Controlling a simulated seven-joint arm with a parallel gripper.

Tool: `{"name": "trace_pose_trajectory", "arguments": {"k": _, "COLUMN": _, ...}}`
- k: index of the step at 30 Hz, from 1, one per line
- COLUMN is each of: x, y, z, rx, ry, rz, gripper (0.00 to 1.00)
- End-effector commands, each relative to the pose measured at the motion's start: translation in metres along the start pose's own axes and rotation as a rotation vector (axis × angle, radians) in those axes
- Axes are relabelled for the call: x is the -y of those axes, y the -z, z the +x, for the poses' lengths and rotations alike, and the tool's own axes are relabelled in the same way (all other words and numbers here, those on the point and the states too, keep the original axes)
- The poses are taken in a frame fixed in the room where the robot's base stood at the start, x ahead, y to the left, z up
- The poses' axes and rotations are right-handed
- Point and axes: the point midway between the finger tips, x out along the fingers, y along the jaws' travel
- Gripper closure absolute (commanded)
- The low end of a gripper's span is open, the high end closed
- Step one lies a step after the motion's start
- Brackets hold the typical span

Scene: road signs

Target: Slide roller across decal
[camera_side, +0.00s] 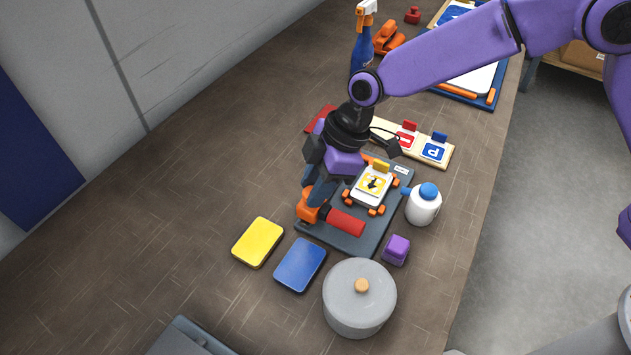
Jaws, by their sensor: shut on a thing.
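The roller (345,223) has a red cylinder and an orange handle end, and it lies over the lower part of a dark grey board (378,240). My gripper (312,196) is shut on the roller's orange handle, at the board's left edge. A white sign plate with a yellow decal (374,184) that bears a black arrow sits on the board, held at its corners by orange clamps. The roller is apart from the decal, below it in the picture. My wrist hides the board's upper left part.
A white bottle with a blue cap (424,206), a purple block (396,249) and a grey lidded pot (360,300) stand right of and below the board. Yellow (258,242) and blue (300,265) pads lie at the lower left. A sign rack (433,152) lies behind. The table's left is clear.

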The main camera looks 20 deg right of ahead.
Motion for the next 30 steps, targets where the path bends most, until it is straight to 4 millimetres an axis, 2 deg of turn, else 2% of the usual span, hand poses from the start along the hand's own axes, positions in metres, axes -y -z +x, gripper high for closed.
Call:
{"name": "trace_pose_trajectory", "arguments": {"k": 4, "x": -0.016, "y": -0.014, "z": -0.006, "rx": 0.001, "ry": -0.002, "rz": 0.005, "gripper": 1.0}}
{"name": "trace_pose_trajectory", "arguments": {"k": 12, "x": -0.071, "y": -0.065, "z": -0.027, "rx": 0.0, "ry": -0.003, "rz": 0.006, "gripper": 1.0}}
{"name": "trace_pose_trajectory", "arguments": {"k": 15, "x": -0.085, "y": -0.078, "z": -0.033, "rx": 0.0, "ry": -0.003, "rz": 0.005, "gripper": 1.0}}
{"name": "trace_pose_trajectory", "arguments": {"k": 19, "x": -0.095, "y": -0.087, "z": -0.036, "rx": -0.001, "ry": -0.001, "rz": 0.002, "gripper": 1.0}}
{"name": "trace_pose_trajectory", "arguments": {"k": 29, "x": -0.098, "y": -0.091, "z": -0.038, "rx": 0.001, "ry": -0.005, "rz": 0.002, "gripper": 1.0}}
{"name": "trace_pose_trajectory", "arguments": {"k": 30, "x": -0.098, "y": -0.091, "z": -0.038, "rx": 0.001, "ry": -0.005, "rz": 0.003, "gripper": 0.57}}
